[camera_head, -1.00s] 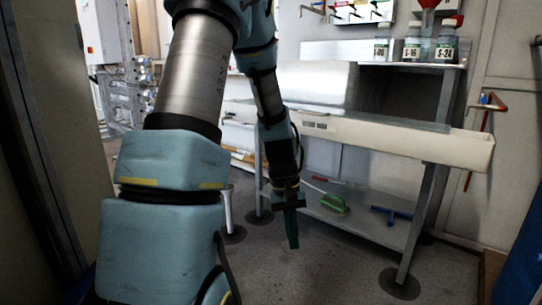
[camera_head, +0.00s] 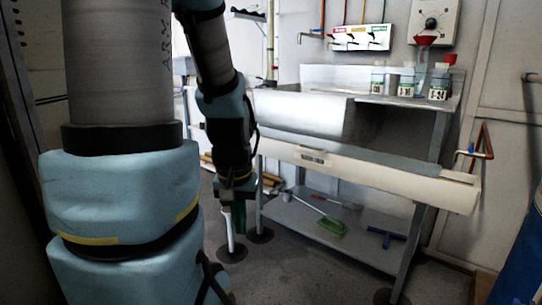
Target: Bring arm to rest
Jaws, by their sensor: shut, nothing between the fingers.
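My arm, blue-green with grey metal links, fills the left side of the head view. Its far part hangs down, and my gripper (camera_head: 238,218) points at the floor, left of the metal bench. The gripper's green fingers are together with nothing seen between them. The gripper is apart from the bench and its lower shelf.
A green brush (camera_head: 331,226) and a blue squeegee (camera_head: 385,233) lie on the lower shelf. The floor in front is clear.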

